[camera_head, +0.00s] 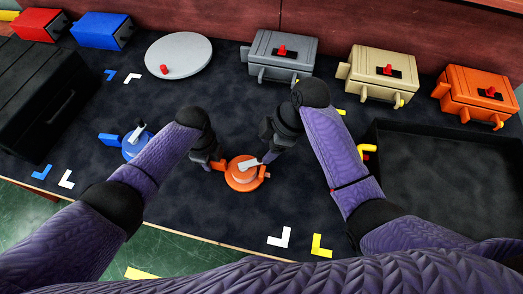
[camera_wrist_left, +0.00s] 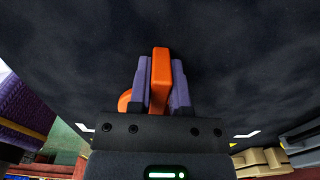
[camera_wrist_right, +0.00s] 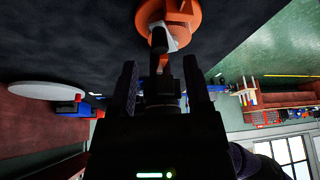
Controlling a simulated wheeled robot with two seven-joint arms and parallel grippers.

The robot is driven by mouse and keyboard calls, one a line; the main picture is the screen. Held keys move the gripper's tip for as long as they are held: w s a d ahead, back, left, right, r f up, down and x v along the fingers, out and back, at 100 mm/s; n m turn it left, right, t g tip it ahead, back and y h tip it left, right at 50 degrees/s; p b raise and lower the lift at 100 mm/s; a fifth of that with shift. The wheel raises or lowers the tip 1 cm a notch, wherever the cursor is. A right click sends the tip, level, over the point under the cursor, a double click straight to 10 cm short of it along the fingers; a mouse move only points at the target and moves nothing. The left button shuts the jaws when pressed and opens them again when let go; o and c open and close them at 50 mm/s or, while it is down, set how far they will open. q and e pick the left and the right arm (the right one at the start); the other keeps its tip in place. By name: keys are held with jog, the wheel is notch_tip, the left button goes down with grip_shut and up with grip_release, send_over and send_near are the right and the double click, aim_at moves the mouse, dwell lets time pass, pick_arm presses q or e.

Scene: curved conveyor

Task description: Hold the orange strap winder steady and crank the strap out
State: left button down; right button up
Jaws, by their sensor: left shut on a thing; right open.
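The orange strap winder (camera_head: 241,182) sits on the dark work surface, a round body with a pale crank arm on top. My left gripper (camera_head: 217,164) is shut on its orange tab (camera_wrist_left: 161,80), which stands between the two fingers in the left wrist view. My right gripper (camera_head: 268,157) is open at the crank side. In the right wrist view, the crank arm (camera_wrist_right: 158,40) and a dark knob (camera_wrist_right: 162,78) lie in line with the gap between its fingers; contact cannot be told. The strap itself is not clearly visible.
A blue winder (camera_head: 135,146) stands to the left. A grey disc (camera_head: 178,55) and grey (camera_head: 283,55), beige (camera_head: 382,73) and orange (camera_head: 476,95) boxes line the back. A black tray (camera_head: 378,128) is at right, a black case (camera_head: 40,100) at left.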

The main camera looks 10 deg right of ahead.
aim_at(261, 155)
jog(key=x, duration=0.4)
grip_shut()
